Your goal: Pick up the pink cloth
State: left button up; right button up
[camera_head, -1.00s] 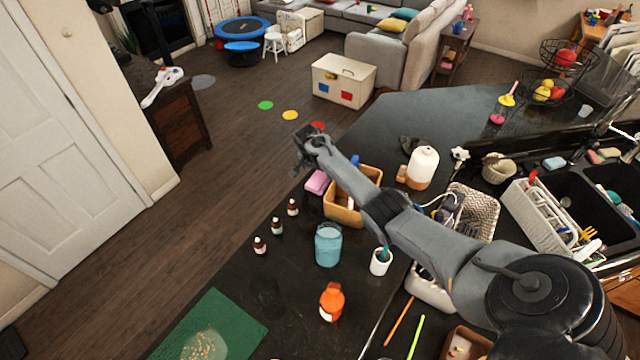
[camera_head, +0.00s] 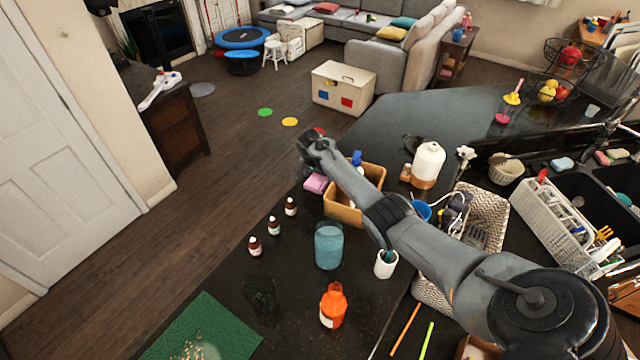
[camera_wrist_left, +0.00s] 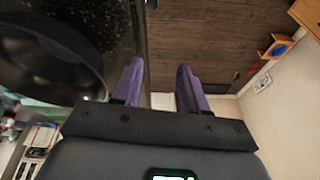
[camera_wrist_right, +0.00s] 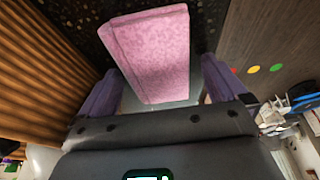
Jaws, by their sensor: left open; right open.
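The pink cloth (camera_head: 316,183) is a folded block on the dark counter, left of the tan box, in the head view. In the right wrist view the pink cloth (camera_wrist_right: 152,54) lies just ahead of my right gripper (camera_wrist_right: 158,92), centred between its two purple fingers. The right gripper is open, with nothing held. In the head view my right gripper (camera_head: 306,150) is above and just behind the cloth. My left gripper (camera_wrist_left: 160,82) is open and empty in the left wrist view, over a wooden floor beside a counter edge. It is outside the head view.
The tan box (camera_head: 345,212) stands right beside the cloth. Several small dropper bottles (camera_head: 273,226), a blue jar (camera_head: 328,246) and an orange bottle (camera_head: 333,306) stand nearer on the counter. A soap dispenser (camera_head: 428,163) stands beyond the box. The counter's left edge drops to the floor.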

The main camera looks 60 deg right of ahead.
aim_at(319, 177)
jog(key=shift+c, duration=0.5)
jog(key=c, duration=1)
notch_tip(319, 177, up, 10)
jog(key=shift+r+b, duration=0.1)
jog(key=shift+b, duration=0.3)
jog(key=o, duration=0.4)
jog(key=c, duration=0.3)
jog(key=shift+w, duration=0.1)
jog(key=shift+c, duration=0.2)
